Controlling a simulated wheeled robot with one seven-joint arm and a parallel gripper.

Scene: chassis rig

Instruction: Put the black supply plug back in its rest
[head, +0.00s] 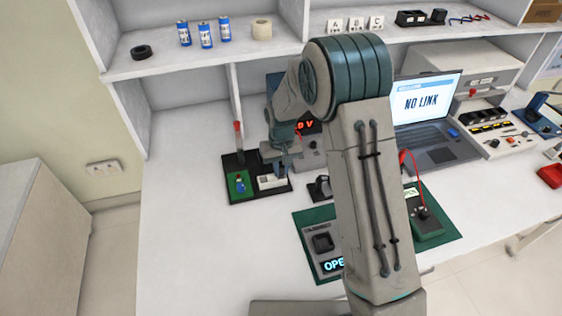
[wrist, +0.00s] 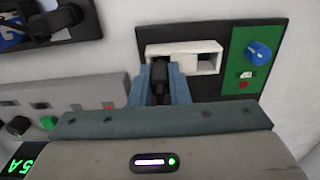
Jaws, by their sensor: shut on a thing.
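The black plug (wrist: 159,72) is between my gripper's blue fingers (wrist: 159,82), which are shut on it. In the wrist view it is at the left part of a white block with openings (wrist: 184,49); I cannot tell whether it is inside the opening or just in front of it. The block's right opening looks empty. The block stands on a dark board (wrist: 148,34). In the head view my gripper (head: 281,168) is low over the same board (head: 238,160), beside the white block (head: 268,182), and the plug is hidden.
A green panel with a blue knob (wrist: 257,53) is beside the block. A grey supply box (head: 311,155) with a red readout is near my gripper. A green mat (head: 305,218) with meters lies in front. The table left of the board is clear.

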